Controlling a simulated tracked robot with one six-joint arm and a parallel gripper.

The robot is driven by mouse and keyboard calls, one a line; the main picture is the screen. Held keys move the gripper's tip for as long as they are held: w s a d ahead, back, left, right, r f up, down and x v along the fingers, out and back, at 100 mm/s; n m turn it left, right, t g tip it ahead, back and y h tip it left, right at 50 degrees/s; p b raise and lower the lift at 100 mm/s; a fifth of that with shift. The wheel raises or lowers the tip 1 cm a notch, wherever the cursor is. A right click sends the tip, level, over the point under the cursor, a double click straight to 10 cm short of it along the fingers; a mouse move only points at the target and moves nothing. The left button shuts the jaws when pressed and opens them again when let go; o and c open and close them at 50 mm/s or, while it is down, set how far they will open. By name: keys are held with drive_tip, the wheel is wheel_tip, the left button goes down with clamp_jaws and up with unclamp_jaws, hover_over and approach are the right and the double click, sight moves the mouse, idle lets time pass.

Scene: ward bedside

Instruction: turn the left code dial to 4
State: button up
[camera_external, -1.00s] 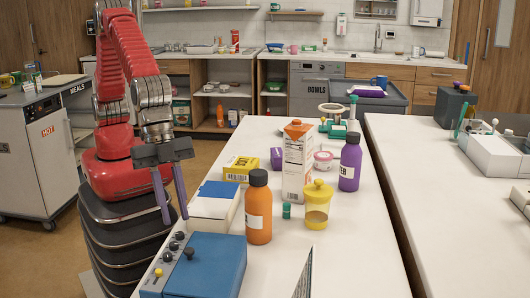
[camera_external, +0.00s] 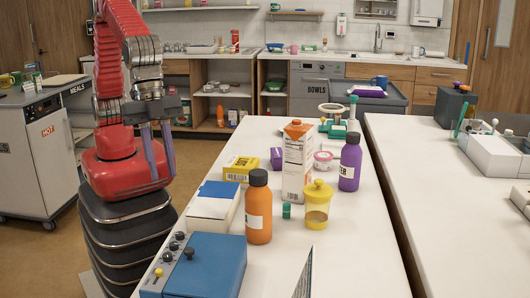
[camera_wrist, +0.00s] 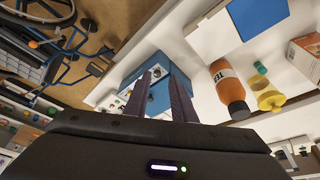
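My gripper (camera_external: 162,178) hangs beyond the box and left of the table edge, fingers down, apart and empty, touching nothing. In the wrist view the blue box (camera_wrist: 158,102) shows between and behind the two fingers.
A white box with a blue top (camera_external: 212,205) stands just behind the blue box. An orange bottle (camera_external: 258,222), a yellow-lidded jar (camera_external: 317,205), a carton (camera_external: 297,165) and a purple bottle (camera_external: 349,165) stand farther right.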

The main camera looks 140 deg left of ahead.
drive_tip(key=s+a+g, duration=0.1)
drive_tip(key=s+a, duration=0.1)
drive_tip(key=s, duration=1.8)
drive_tip(key=shift+s+a+f, duration=0.1)
drive_tip(key=shift+f, duration=0.05)
drive_tip(key=w+d+r+t, duration=0.1)
drive_tip(key=w, duration=1)
drive_tip(key=w+d+r, duration=0.1)
drive_tip(key=w, duration=1)
drive_tip(key=shift+w+d+r+t, duration=0.25)
drive_tip(key=shift+d+t, duration=0.05)
drive_tip(key=shift+t, duration=0.1)
